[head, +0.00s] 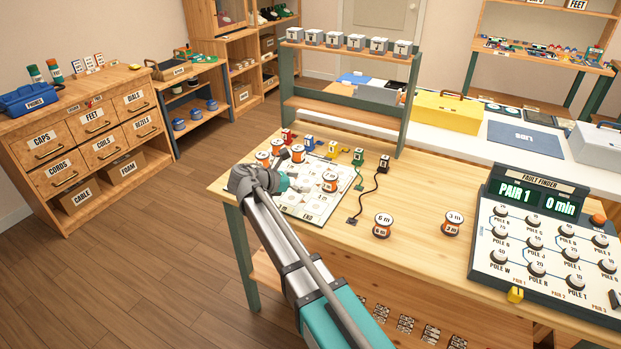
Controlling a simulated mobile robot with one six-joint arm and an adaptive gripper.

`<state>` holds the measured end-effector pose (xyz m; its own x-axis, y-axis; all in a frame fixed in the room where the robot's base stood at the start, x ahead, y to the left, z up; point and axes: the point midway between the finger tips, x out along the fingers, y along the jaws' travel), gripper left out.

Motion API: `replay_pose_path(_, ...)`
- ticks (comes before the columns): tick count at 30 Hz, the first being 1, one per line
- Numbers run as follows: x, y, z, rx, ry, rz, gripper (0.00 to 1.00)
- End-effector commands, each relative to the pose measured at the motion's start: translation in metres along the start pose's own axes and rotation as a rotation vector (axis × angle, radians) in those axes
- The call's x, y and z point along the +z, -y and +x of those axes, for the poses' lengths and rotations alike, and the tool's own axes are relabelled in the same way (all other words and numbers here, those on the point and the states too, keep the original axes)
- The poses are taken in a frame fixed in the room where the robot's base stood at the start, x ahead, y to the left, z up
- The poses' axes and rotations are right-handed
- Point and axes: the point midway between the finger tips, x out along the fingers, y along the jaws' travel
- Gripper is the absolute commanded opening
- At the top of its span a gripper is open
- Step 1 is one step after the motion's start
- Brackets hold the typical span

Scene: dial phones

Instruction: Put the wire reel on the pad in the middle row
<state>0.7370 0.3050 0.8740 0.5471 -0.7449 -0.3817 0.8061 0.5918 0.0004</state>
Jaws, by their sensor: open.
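Several white and orange wire reels with numbered tops are on the wooden workbench (420,262). Two stand apart, the "6 m" reel (383,225) and the "3 m" reel (453,223). Another reel (330,181) is on the white board of pads (312,203), just right of my gripper. A few more reels (277,147) are at the board's back left. My gripper (301,184) is open over the board, pointing right, apart from that reel as far as I can see. My arm hides the board's left part, so its rows are only partly visible.
Small coloured blocks (333,149) stand behind the board, and a black cord (369,204) lies to its right. A shelf rack (345,111) rises behind. The fault finder console (545,245) fills the bench's right end. The front middle of the bench is clear.

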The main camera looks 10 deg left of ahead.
Motion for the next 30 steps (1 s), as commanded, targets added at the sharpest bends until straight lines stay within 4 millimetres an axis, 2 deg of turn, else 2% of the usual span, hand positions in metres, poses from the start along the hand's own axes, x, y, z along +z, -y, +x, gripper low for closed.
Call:
replay_pose_path(7, 0.0002, 0.0002, -0.0129, 0.000, 0.000, 0.000, 1.00)
replay_pose_path(30, 0.0000, 0.0002, -0.0125, -0.001, 0.000, 0.000, 1.00)
